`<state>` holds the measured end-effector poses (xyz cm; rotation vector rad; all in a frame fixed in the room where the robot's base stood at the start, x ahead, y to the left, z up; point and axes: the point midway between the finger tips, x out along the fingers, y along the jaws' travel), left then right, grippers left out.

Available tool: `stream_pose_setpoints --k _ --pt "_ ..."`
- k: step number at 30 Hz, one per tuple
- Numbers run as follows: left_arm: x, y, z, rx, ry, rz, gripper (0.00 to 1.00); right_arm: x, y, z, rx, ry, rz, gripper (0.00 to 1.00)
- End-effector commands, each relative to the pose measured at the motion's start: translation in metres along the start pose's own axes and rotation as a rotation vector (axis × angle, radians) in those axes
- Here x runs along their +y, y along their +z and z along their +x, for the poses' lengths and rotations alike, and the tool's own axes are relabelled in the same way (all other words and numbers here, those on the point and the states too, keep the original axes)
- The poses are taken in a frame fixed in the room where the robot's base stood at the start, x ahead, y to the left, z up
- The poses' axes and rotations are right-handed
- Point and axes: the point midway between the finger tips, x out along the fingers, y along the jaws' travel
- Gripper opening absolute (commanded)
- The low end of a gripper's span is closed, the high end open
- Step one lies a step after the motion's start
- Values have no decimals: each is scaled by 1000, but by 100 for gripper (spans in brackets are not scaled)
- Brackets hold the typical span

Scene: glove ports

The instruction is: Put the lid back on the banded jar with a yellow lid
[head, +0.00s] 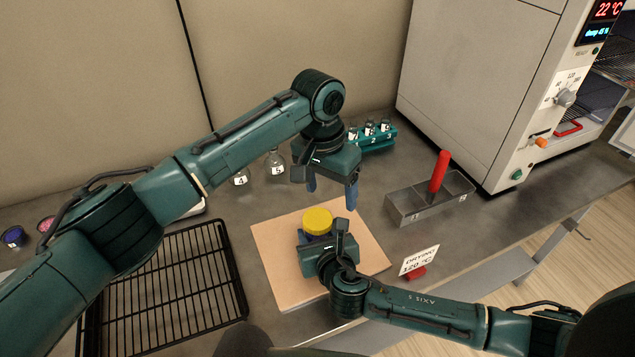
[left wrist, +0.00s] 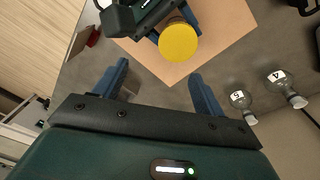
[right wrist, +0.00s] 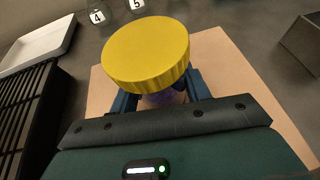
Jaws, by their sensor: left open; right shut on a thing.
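The yellow lid (head: 317,221) sits on top of the jar, over the tan board; it also shows in the left wrist view (left wrist: 178,42). In the right wrist view the lid (right wrist: 146,54) covers the jar's mouth, and a strip of the purplish jar body (right wrist: 163,98) shows beneath it. I cannot tell how firmly it is seated. My right gripper (right wrist: 158,92) is shut on the jar body below the lid. My left gripper (head: 331,190) is open and empty, above and behind the lid, apart from it. The jar's bands are mostly hidden.
The tan board (head: 280,285) lies under the jar. A black wire rack (head: 180,290) is at left. A metal tray (head: 415,210) with a red handle stands at right, by a drying sign (head: 420,260). Flasks (head: 275,165) and a teal rack (head: 375,142) stand behind.

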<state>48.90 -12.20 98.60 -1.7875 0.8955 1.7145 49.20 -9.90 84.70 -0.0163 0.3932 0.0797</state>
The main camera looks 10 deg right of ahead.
Motion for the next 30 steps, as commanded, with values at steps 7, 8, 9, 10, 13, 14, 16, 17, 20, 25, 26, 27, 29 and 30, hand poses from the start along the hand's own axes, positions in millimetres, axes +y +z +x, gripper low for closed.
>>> stream_pose_setpoints --k 7,8,9,10,13,14,16,17,20,25,26,27,29,30 --pt "-8 8 -9 -29 -56 -543 71 0 -1 0 1 -1 -1 0" --pt "-8 9 -10 -30 -62 -602 71 0 -1 0 1 -1 -1 0" --pt "-9 10 -11 -31 -72 -677 71 0 -1 0 1 -1 -1 0" --pt "-10 11 -12 -31 -79 -728 71 0 -1 0 1 -1 -1 0" --pt "-12 12 -14 -30 -97 -873 71 0 -1 0 1 -1 -1 0" --pt "-13 13 -15 -30 -101 -907 71 0 -1 0 1 -1 -1 0" --pt "-14 14 -16 -30 -110 -971 71 0 -1 0 1 -1 -1 0" --pt "-14 14 -16 -29 -112 -990 71 0 -1 0 1 -1 -1 0" --pt "-14 15 -17 -28 -118 -1032 71 0 -1 0 1 -1 -1 0" --pt "-14 15 -17 -28 -119 -1042 71 0 -1 0 1 -1 -1 0" --pt "-14 15 -17 -28 -119 -1041 71 0 -1 0 1 -1 -1 0" --pt "-14 15 -17 -28 -119 -1041 71 0 -1 0 1 -1 -1 0" --pt "-14 15 -17 -28 -119 -1040 71 0 -1 0 1 -1 -1 0" --pt "-14 15 -16 -28 -119 -1040 71 0 -1 0 1 -1 -1 0"
